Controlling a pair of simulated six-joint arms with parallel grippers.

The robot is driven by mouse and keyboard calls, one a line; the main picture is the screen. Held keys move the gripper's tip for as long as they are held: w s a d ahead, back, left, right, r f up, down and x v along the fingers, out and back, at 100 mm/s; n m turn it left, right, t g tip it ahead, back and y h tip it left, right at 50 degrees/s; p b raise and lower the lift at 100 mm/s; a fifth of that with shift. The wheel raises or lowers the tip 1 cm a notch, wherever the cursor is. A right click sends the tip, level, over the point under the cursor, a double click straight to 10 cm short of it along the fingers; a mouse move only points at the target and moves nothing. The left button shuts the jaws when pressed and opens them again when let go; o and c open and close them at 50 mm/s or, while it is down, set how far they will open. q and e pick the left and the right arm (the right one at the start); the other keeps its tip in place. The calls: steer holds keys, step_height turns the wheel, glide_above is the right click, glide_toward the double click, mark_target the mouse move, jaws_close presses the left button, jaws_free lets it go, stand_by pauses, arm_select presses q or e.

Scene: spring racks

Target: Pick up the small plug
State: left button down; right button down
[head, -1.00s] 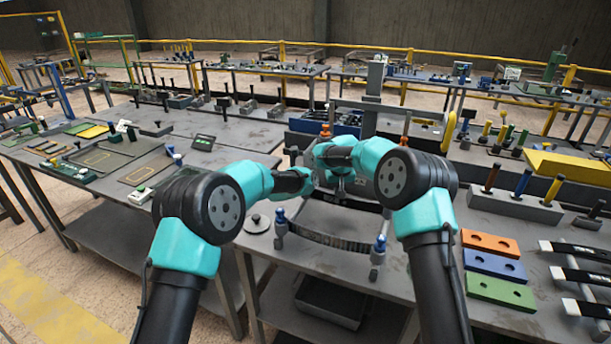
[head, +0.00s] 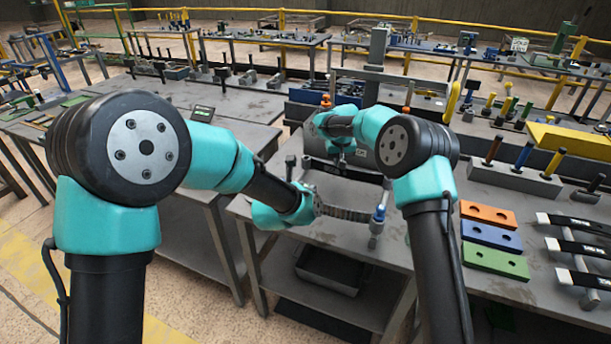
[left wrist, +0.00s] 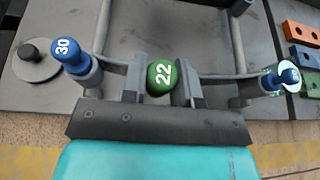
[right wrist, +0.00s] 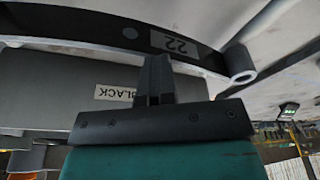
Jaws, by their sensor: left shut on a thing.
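The small plug has a green round cap marked 22 (left wrist: 162,75) and shows between the fingers of my left gripper (left wrist: 160,88) in the left wrist view. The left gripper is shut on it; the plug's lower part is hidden. A blue-capped plug marked 30 (left wrist: 68,52) stands to its left. Another blue-capped post (left wrist: 288,76) stands to its right and shows in the head view (head: 379,214). In the head view my left gripper (head: 316,200) is at the curved strip, and the green plug cannot be made out. My right gripper (right wrist: 155,80) looks shut, below a strip labelled 22.
A curved dark spring strip (head: 345,213) lies near the table's front. A plate labelled BLACK (right wrist: 75,95) is beside my right fingers. Orange, blue and green drilled blocks (head: 490,235) lie to the right. A dark-knobbed disc (left wrist: 36,60) lies left of the blue plug.

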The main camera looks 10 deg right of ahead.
arm_select(q)
steer(key=s+a, duration=0.1)
steer(key=s, duration=0.5)
steer(key=shift+s, duration=0.1)
steer(key=c, duration=1.5)
jaws_free()
jaws_close()
